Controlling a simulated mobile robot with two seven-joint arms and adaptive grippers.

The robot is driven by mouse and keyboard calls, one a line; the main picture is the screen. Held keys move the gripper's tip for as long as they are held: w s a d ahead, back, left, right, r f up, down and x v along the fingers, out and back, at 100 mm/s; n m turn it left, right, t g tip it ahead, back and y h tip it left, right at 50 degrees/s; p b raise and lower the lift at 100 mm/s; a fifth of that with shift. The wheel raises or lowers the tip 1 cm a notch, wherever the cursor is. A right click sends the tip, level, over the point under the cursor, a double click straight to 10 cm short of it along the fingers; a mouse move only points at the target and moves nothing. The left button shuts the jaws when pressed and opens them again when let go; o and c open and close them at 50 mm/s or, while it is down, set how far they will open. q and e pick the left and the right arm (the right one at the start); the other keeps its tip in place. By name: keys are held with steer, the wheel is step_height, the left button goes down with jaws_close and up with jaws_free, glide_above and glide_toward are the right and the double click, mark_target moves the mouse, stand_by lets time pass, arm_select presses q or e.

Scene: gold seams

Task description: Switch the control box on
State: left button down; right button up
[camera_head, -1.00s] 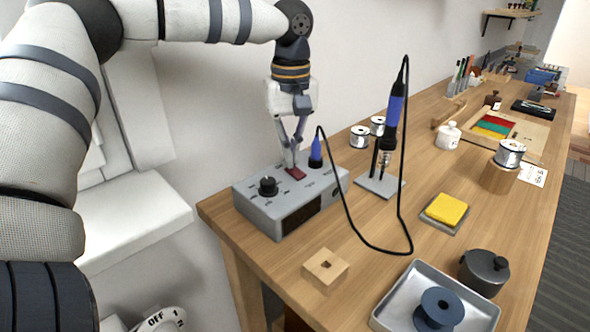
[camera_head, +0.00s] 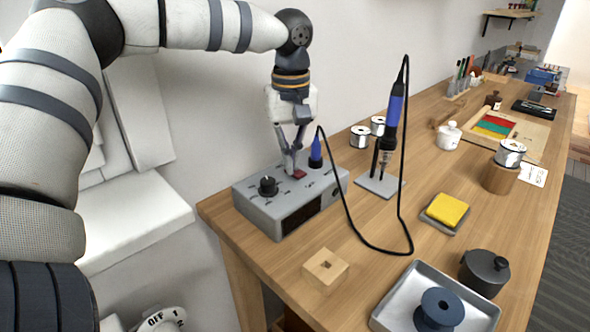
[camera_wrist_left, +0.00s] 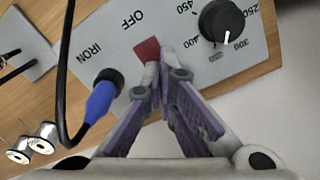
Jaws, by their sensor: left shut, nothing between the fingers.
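The grey control box (camera_head: 276,217) stands at the near left end of the wooden workbench. It has a black knob (camera_head: 268,186), a red rocker switch (camera_head: 299,175) and a blue plug (camera_head: 316,150) on top. In the left wrist view the red switch (camera_wrist_left: 147,49) lies by the word OFF, next to the fingertips. My left gripper (camera_head: 291,172) points down over the box, shut and empty, its tips at the switch. Whether they touch it, and which way the rocker is tipped, I cannot tell for sure. My right gripper is not in view.
A black cable loops from the plug to the blue soldering iron (camera_head: 393,108) in its stand (camera_head: 380,184). Solder spools (camera_head: 360,137), a wooden block (camera_head: 325,268), a yellow sponge (camera_head: 447,209) and a metal tray (camera_head: 395,306) lie to the right.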

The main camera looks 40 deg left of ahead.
arm_select(q)
steer(key=shift+f, duration=0.15)
step_height(320, 180, up, 6)
steer(key=shift+f+p, duration=0.15)
steer(key=shift+p, duration=0.35)
steer(key=shift+r, duration=0.7)
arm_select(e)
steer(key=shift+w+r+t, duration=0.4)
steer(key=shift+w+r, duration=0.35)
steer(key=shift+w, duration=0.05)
